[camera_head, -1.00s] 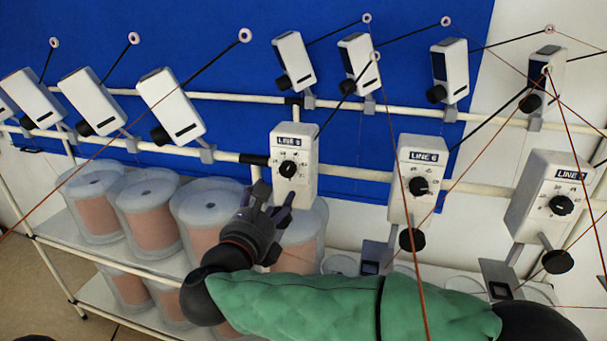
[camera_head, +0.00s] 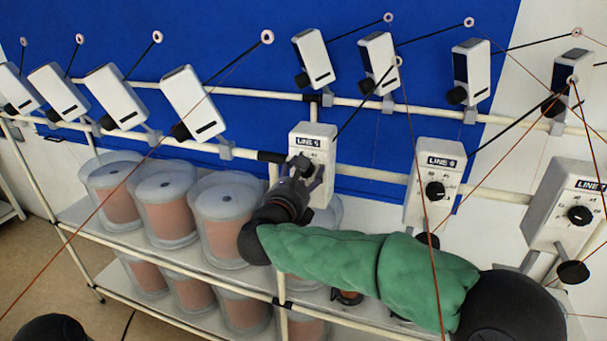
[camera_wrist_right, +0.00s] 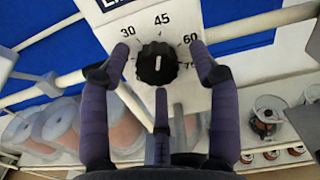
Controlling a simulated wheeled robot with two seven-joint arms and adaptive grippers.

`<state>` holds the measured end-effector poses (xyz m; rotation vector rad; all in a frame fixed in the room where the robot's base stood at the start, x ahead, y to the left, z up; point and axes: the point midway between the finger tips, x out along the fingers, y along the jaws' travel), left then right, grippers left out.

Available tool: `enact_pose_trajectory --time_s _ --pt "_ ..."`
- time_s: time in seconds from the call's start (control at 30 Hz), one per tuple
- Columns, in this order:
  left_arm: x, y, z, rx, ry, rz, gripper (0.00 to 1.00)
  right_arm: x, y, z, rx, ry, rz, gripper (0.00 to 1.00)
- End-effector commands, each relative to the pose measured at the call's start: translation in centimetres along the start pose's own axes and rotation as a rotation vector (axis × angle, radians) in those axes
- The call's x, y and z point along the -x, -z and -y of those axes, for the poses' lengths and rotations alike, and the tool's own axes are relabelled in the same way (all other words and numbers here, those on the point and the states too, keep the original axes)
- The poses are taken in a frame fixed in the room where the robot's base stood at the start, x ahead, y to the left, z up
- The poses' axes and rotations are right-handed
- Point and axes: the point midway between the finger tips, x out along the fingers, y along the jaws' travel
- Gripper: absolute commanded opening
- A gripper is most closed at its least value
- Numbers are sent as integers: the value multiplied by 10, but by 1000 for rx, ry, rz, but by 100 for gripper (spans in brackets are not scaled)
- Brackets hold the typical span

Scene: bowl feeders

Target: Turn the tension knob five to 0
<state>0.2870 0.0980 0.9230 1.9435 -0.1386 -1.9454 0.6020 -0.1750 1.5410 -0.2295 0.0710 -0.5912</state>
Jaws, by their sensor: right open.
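The white LINE 5 unit (camera_head: 323,143) hangs on the rail near the middle of the head view, its knob mostly covered by my right gripper (camera_head: 306,170). In the right wrist view, the black tension knob (camera_wrist_right: 157,64) is in the middle of a white dial face with 30, 45 and 60 readable. A short white mark runs roughly upright on the knob, toward about 45. My right gripper (camera_wrist_right: 160,52) is open, one finger left of the knob, one right and one below. I cannot tell whether any finger touches it. My left gripper is not seen.
The LINE 6 unit (camera_head: 438,160) and the LINE 7 unit (camera_head: 573,185) stand to the right on the same rail. Clear tubs with copper-coloured spools (camera_head: 166,205) fill the shelf below left. Thin brown yarns (camera_head: 417,170) cross in front of the units.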

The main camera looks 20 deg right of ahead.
Motion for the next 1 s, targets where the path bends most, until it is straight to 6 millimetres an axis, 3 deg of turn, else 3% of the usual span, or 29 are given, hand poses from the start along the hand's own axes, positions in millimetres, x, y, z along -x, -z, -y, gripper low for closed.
enact_pose_trajectory --time_s 0.1,0.3,1.0 --pt "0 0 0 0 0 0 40 0 0 0 0 0 0 59" --pt "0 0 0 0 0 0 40 0 0 0 0 0 0 8" --pt "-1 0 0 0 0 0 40 0 4 0 19 1 -6 7"
